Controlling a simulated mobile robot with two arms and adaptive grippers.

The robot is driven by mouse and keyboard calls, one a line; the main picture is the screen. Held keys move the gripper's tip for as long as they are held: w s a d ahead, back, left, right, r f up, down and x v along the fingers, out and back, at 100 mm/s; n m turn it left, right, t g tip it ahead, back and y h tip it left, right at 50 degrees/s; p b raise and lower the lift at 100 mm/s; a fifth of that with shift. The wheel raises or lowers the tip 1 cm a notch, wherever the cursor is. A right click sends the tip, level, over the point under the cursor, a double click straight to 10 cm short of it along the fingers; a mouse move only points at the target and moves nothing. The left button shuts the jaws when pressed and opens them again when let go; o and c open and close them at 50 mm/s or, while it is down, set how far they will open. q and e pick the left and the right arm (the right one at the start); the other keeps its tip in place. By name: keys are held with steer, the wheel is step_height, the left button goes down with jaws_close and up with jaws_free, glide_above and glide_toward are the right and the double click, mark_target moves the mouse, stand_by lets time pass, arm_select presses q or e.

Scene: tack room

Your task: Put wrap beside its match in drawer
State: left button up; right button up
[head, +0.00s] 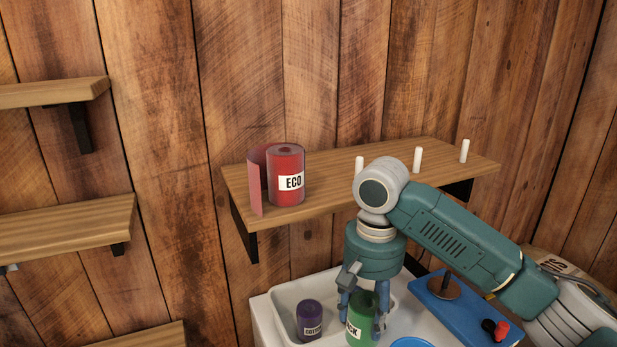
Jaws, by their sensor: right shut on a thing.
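My right gripper (363,312) points down and is shut on a green wrap roll (360,326) whose label is partly covered by a finger. It holds the roll at the right part of a white open bin (281,296); I cannot tell whether the roll touches the bottom. A purple wrap roll (310,318) with a white label stands upright in the bin, left of the green roll. A red wrap roll (287,172) labelled ECO, with a loose end hanging out, stands on a wooden wall shelf. No other green roll shows. My left gripper is not in view.
The wooden shelf (330,184) above has several white pegs at its right. A blue board (462,305) with a dark disc and upright rod lies right of the bin, with small red and black items. A blue round thing (411,343) shows at the bottom edge. Left shelves are bare.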

steer(key=s+d+f+n+b, duration=0.1)
steer(key=s+d+f, duration=0.2)
steer(key=s, duration=0.5)
steer(key=s+d+f+n+b, duration=0.1)
steer(key=s+d+f, duration=0.3)
steer(key=s, duration=0.4)
steer(key=shift+s+b, duration=0.15)
steer(key=shift+b, duration=0.3)
steer(key=shift+a, duration=0.15)
